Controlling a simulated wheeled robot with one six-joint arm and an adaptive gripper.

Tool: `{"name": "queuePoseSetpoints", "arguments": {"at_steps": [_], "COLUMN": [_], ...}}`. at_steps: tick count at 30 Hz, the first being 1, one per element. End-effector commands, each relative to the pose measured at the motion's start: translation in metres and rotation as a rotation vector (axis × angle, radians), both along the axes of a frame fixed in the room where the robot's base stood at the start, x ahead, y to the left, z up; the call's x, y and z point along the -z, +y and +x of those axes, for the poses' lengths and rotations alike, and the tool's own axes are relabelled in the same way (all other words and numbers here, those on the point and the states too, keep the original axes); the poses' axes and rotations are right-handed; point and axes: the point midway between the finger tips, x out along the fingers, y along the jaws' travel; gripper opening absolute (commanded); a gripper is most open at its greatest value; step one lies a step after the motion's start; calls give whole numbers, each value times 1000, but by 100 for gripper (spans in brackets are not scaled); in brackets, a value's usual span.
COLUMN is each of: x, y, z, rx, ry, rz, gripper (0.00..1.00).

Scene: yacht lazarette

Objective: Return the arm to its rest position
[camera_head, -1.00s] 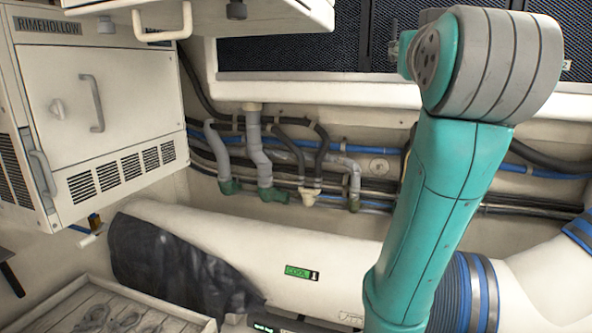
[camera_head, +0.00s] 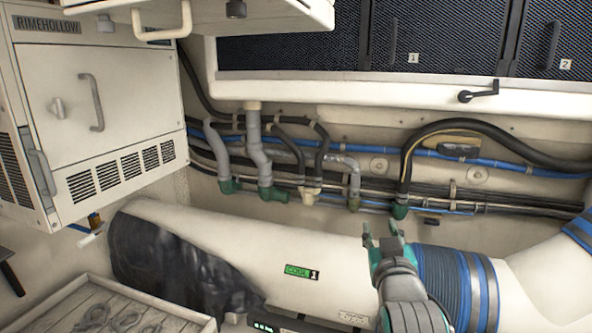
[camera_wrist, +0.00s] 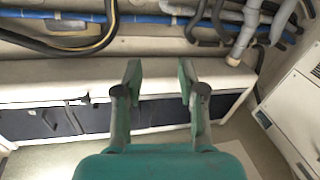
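My gripper (camera_head: 383,240) is at the lower middle right of the head view, in front of the large cream duct and beside its blue ribbed sleeve. In the wrist view, my gripper (camera_wrist: 159,82) shows two green fingers set well apart with nothing between them. Its fingertips point toward a pale ledge. Most of my arm is outside the head view; only the grey wrist part behind the gripper shows.
The cream duct (camera_head: 340,247) crosses the lower picture. Pipes and hoses (camera_head: 265,160) run along the back wall. A white cabinet (camera_head: 135,75) stands at left above a slatted tray (camera_head: 75,305). Dark mesh lockers (camera_head: 440,45) line the upper right.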

Motion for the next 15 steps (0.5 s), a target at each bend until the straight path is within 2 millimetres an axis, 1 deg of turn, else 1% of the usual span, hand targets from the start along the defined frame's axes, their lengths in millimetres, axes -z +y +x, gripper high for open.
{"name": "queuePoseSetpoints", "arguments": {"at_steps": [1, 3, 6, 8, 9, 11, 12, 15], "x": [24, 49, 84, 104, 117, 136, 149, 178], "y": [-1, -1, -2, -3, -3, -3, -3, -4], "z": [-6, -14, -28, -38, -45, -55, -63, -85], "rx": [-5, -13, -25, -30, -36, -42, -47, -57], "ry": [15, 25, 41, 49, 54, 63, 69, 82], "rz": [-4, -6, -7, -9, -8, -8, -7, -5], "gripper": [40, 40, 40, 40, 40, 40, 40, 40]}}
